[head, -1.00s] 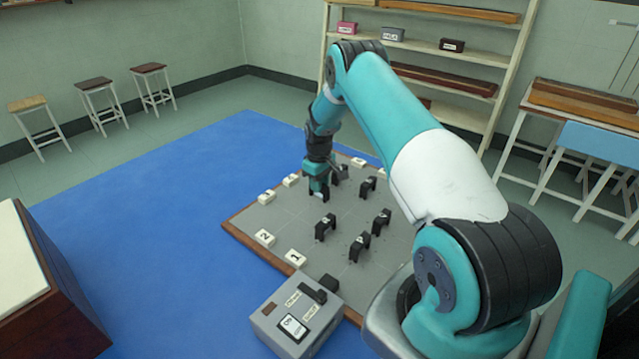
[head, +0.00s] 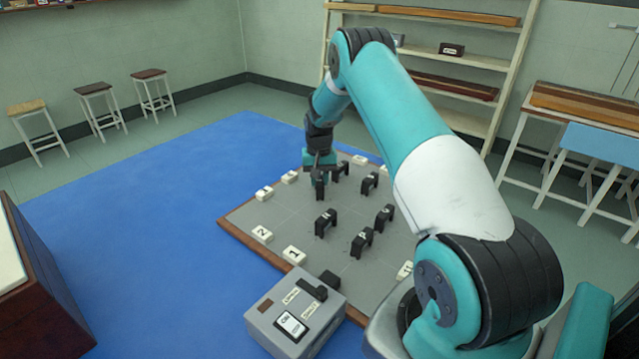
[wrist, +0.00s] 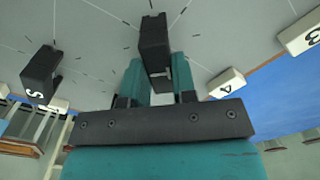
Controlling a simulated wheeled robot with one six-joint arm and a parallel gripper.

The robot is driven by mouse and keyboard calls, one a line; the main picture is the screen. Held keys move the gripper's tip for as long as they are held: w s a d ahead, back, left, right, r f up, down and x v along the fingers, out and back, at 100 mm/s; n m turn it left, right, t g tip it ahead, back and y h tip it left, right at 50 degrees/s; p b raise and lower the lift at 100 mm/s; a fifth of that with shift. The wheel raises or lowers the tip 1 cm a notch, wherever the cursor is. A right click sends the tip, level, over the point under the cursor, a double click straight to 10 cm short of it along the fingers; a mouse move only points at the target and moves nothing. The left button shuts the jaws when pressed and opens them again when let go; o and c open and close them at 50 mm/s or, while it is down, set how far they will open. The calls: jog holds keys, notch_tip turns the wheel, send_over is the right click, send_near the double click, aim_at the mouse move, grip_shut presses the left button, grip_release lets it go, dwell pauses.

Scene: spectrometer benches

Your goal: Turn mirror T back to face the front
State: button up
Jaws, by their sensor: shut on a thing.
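My gripper (head: 319,172) is low over the grey board (head: 270,215), at its far left part. In the wrist view its two teal fingers (wrist: 158,82) are shut on a black mirror block (wrist: 155,42). In the head view this block (head: 320,188) shows just below the gripper and looks upright, standing on the board. No letter can be read on it, so I cannot confirm that it is mirror T. A black block marked S (wrist: 40,75) stands to the left in the wrist view, apart from the fingers.
Several other black blocks stand near, including one close behind the gripper (head: 341,170), one in front (head: 326,222) and one to the right (head: 370,183). White number tiles (head: 262,234) line the board's edge. A grey box (head: 296,312) sits at the front edge.

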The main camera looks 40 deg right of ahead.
jog(key=m+b, duration=0.1)
jog(key=m, duration=0.3)
jog(key=shift+m, duration=0.3)
jog(key=shift+m+b, duration=0.65)
jog(key=shift+m, duration=1.35)
jog(key=shift+r, duration=0.1)
jog(key=o, duration=0.9)
notch_tip(320, 180, up, 17)
jog(key=shift+r+b, duration=0.2)
jog(key=shift+b, duration=0.8)
